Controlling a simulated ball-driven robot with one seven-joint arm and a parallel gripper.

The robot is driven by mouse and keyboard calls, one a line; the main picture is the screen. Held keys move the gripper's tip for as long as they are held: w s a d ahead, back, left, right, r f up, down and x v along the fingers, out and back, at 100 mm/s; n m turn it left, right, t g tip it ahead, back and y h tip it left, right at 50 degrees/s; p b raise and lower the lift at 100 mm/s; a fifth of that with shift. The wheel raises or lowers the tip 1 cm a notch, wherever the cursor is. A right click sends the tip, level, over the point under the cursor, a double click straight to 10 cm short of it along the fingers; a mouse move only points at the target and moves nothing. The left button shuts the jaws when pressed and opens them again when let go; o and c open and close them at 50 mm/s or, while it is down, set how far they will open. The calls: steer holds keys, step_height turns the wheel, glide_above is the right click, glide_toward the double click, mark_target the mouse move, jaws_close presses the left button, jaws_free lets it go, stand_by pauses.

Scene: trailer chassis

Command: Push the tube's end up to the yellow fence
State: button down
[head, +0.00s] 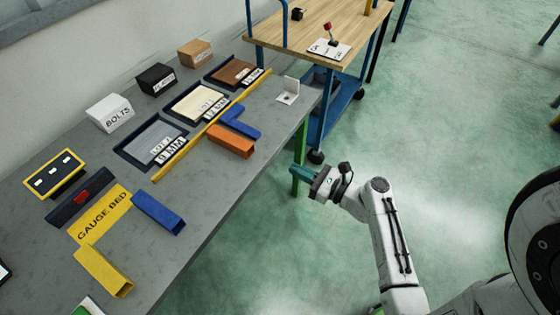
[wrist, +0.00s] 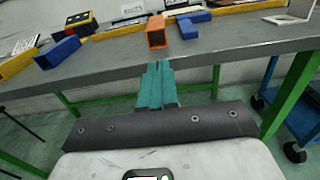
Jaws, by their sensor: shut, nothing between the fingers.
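An orange square tube (head: 231,141) lies on the grey bench, its far end close to the long yellow fence (head: 182,151); I cannot tell whether they touch. In the wrist view the orange tube (wrist: 156,32) points its near end at the bench's front edge, with the yellow fence (wrist: 118,31) behind. My gripper (head: 296,172) is shut and empty, out past the bench's front edge, apart from the tube. In the wrist view its teal fingers (wrist: 157,66) are together, pointing towards the orange tube.
A blue angled piece (head: 241,122) lies beside the orange tube. Trays line the fence's back side. A wooden-topped cart (head: 345,18) stands beyond the bench.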

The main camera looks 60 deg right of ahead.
mark_target(251, 149)
steer(key=w, duration=0.4)
steer(key=w+p, duration=0.1)
steer(key=w, duration=0.8)
steer(key=shift+w+a, duration=0.1)
steer(key=shift+a, duration=0.2)
steer(key=shift+w, duration=1.3)
steer(key=shift+r, duration=0.1)
steer(key=shift+a, duration=0.1)
